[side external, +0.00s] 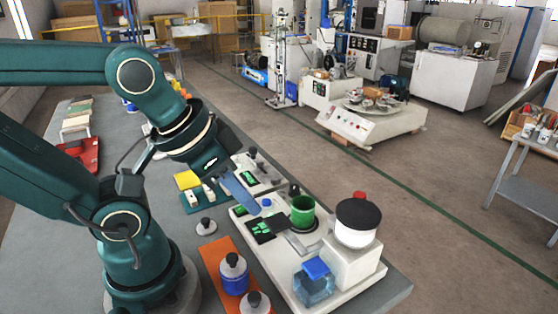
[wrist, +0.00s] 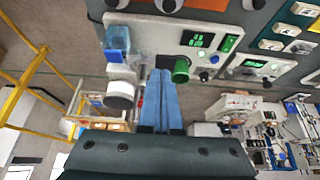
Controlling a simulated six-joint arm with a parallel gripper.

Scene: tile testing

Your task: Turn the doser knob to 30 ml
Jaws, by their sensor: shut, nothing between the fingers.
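A white bench unit (side external: 350,287) carries a dark panel with green digits (side external: 262,229), a green cup (side external: 302,212), a small blue knob-like part (side external: 266,203) and a white canister with a black lid (side external: 357,222). Its digits (wrist: 205,32) also show in the wrist view, too small to read surely. I cannot tell which part is the doser knob or its setting. My gripper (side external: 257,209), with long blue fingers, is shut and empty above the unit, near the panel. In the wrist view the fingers (wrist: 159,72) point towards the unit, left of the green cup (wrist: 180,71).
A blue container (side external: 315,283) stands at the unit's front. A blue-bodied bottle (side external: 233,273) stands on an orange mat (side external: 211,252). A second unit with a black knob (side external: 253,153) is behind. A small grey weight-like piece (side external: 206,226) stands left of the unit.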

